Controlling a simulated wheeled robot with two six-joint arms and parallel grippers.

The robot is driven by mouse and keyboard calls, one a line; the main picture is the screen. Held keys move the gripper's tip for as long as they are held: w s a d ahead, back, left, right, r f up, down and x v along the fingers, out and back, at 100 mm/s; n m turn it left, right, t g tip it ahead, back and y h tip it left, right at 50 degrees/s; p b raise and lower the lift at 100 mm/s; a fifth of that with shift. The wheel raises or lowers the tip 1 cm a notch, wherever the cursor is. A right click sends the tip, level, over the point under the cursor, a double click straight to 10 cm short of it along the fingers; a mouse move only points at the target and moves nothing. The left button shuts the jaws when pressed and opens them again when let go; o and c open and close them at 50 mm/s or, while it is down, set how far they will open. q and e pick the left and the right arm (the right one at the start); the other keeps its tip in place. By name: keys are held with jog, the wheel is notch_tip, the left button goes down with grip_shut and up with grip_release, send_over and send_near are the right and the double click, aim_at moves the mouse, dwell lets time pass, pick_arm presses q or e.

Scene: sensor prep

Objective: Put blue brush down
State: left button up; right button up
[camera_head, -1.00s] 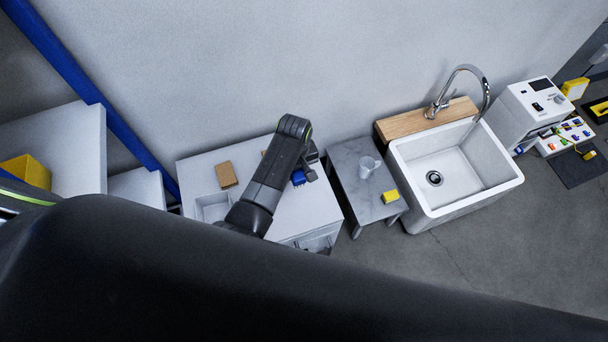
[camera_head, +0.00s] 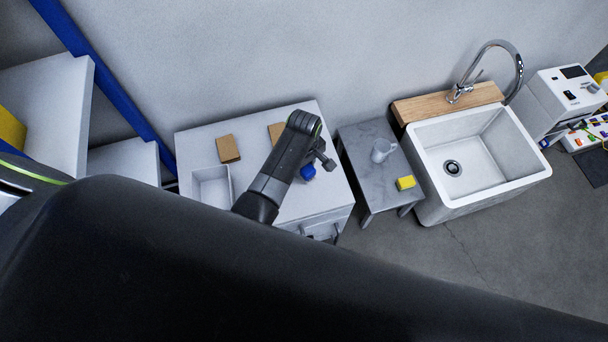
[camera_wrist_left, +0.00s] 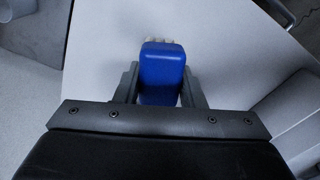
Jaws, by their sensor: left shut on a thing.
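The blue brush (camera_wrist_left: 162,70) is between the two fingers of my left gripper (camera_wrist_left: 160,88) in the left wrist view, with pale bristles at its far end. My left gripper is shut on it. In the head view the brush (camera_head: 308,172) shows as a small blue block beside my left gripper (camera_head: 318,166), over the right part of the white cabinet top (camera_head: 290,205). The white surface lies behind the brush in the wrist view; whether the bristles touch it I cannot tell. My right gripper is not in view.
Two brown blocks (camera_head: 228,149) and a white open bin (camera_head: 211,186) are on the cabinet top. To the right stand a grey marble table (camera_head: 360,150) with a clear cup (camera_head: 382,150) and yellow sponge (camera_head: 406,183), then a white sink (camera_head: 490,180). My dark arm hides the foreground.

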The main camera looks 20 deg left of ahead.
aim_at(304, 172)
pick_arm(q)
notch_tip(304, 172, down, 3)
jog(key=shift+r+b, duration=0.1)
jog(key=shift+b, duration=0.35)
jog(key=shift+f, duration=0.75)
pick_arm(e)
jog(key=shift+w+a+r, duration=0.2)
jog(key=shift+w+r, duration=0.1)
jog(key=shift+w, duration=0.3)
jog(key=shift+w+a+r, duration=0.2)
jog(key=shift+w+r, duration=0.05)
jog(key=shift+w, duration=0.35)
pick_arm(q)
jog(key=shift+f, duration=0.1)
jog(key=o, duration=1.1)
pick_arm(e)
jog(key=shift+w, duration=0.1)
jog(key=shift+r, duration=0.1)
pick_arm(q)
jog(key=shift+r, duration=0.35)
notch_tip(304, 172, up, 3)
jog(key=shift+p, duration=0.5)
notch_tip(304, 172, up, 9)
jog(key=shift+f+p, duration=0.2)
jog(key=shift+p, duration=0.95)
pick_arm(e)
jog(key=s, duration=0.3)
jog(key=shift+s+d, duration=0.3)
